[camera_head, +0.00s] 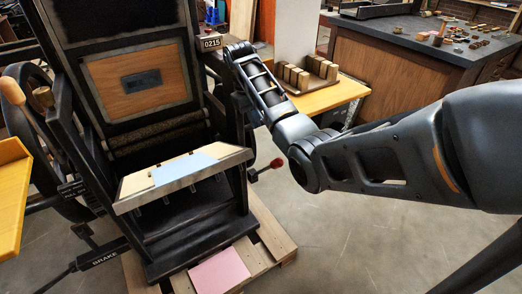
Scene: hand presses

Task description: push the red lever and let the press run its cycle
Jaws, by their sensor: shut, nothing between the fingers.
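The press (185,225) stands on a wooden pallet at the left, with a dark frame and a wood-panelled upper part. The red lever (277,163) sticks out from the right side of the press, low down; its red knob points right. My arm reaches in from the right and bends up to the press's right side, near the counter reading 0215 (211,43). The end of my arm is hidden, and I cannot make out my gripper or its fingers. No contact with the red lever is visible.
A yellow side table (325,98) with wooden blocks stands behind my arm. A dark-topped cabinet (390,75) with small parts is at the back right. A brake lever (98,258) juts out at lower left. A pink sheet (220,272) lies on the pallet.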

